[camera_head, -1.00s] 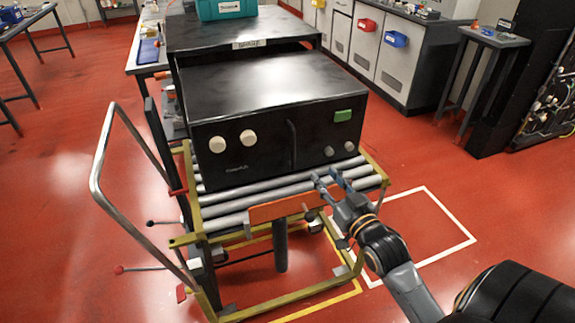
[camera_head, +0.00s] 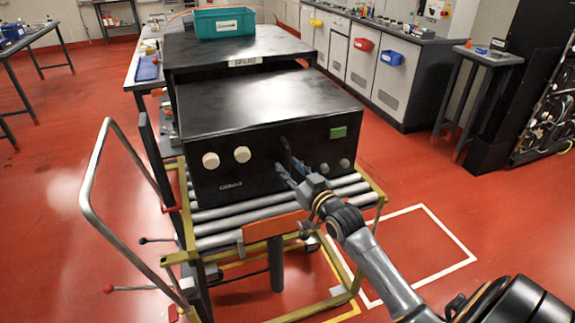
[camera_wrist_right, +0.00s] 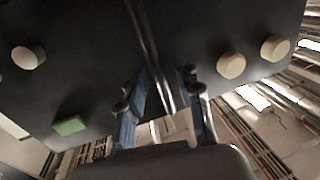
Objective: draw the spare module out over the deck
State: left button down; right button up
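The spare module (camera_head: 255,103) is a black box with two cream knobs, a green label and a vertical handle (camera_head: 287,155) on its front. Its front part sits over the roller deck (camera_head: 215,228); its rear end reaches into the black housing marked "SPARE" (camera_head: 243,61). My right gripper (camera_head: 284,170) is at the handle. In the right wrist view the handle (camera_wrist_right: 150,55) runs between the two blue-padded fingers (camera_wrist_right: 162,98), which stand apart with gaps beside it. The module's front face (camera_wrist_right: 90,35) is close behind. My left gripper is not in view.
The deck belongs to a yellow-framed cart with a steel push handle (camera_head: 88,190) at left and an orange plate (camera_head: 275,226) in front. A teal bin (camera_head: 224,22) stands on the housing. White-outlined floor (camera_head: 425,245) at right is clear.

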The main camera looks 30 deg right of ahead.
jog(key=shift+w, duration=0.65)
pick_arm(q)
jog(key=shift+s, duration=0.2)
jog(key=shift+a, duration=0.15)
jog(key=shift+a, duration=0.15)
pick_arm(e)
grip_shut()
